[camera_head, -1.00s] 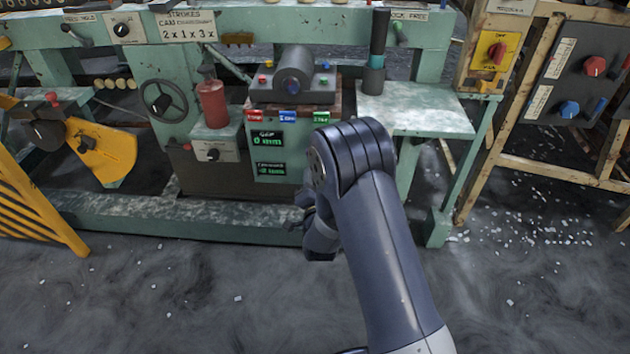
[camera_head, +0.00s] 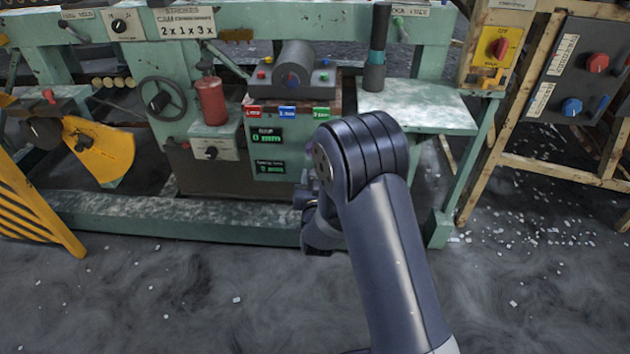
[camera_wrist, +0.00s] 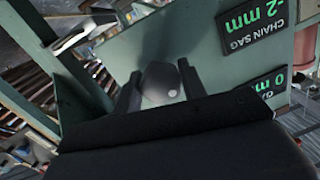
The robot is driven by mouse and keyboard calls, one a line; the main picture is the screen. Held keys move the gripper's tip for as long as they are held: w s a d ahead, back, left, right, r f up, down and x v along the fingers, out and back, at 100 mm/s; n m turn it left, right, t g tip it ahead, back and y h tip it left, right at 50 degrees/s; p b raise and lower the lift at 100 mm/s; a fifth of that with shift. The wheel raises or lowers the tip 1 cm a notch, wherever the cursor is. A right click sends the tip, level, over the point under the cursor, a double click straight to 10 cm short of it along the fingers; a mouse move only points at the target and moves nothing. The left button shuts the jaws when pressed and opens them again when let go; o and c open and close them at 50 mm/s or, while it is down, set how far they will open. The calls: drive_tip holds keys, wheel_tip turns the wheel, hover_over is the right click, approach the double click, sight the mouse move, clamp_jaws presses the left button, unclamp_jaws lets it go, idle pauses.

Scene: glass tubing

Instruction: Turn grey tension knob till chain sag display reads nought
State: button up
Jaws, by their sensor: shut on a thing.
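The grey tension knob (camera_wrist: 161,84), round with a small pale dot, sits between the two dark fingers of my gripper (camera_wrist: 159,72) in the wrist view. The fingers are shut on it, one on each side. The chain sag display (camera_wrist: 250,22) reads -2 mm in green, tilted in that view. A second display (camera_wrist: 264,88) beside it shows 0 mm, its label partly cut off. In the head view the lower display (camera_head: 270,167) is too small to read surely. My forearm hides the knob there.
The green machine has a grey cylinder (camera_head: 293,64) on top, a red canister (camera_head: 211,101) and a handwheel (camera_head: 162,100). A green side table (camera_head: 420,110) stands to the right of the displays. A yellow barrier (camera_head: 35,205) is at far left. The floor in front is open.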

drive_tip(key=n+h, duration=0.1)
drive_tip(key=n, duration=0.4)
drive_tip(key=shift+n+g+p, duration=0.3)
drive_tip(key=shift+n+p, duration=0.1)
drive_tip(key=n+h+p, duration=0.1)
drive_tip(key=n+p, duration=0.1)
drive_tip(key=n, duration=0.3)
drive_tip(key=shift+r+n, duration=0.1)
drive_tip(key=shift+n, duration=0.2)
drive_tip(key=n+h+p, duration=0.1)
drive_tip(key=n+p, duration=0.2)
drive_tip(key=n, duration=0.2)
drive_tip(key=shift+a+n, duration=0.1)
drive_tip(key=shift+n, duration=0.3)
drive_tip(key=n+p, duration=0.2)
drive_tip(key=n, duration=0.3)
drive_tip(key=shift+h, duration=0.3)
drive_tip(key=o, duration=1)
drive_tip(key=shift+t, duration=0.4)
drive_tip(key=shift+c, duration=0.2)
drive_tip(key=s+a+p, duration=0.1)
drive_tip(key=s+p, duration=0.1)
drive_tip(key=s, duration=0.8)
drive_tip(key=shift+s+a+r, duration=0.15)
drive_tip(key=shift+s+a, duration=0.1)
drive_tip(key=shift+s, duration=0.1)
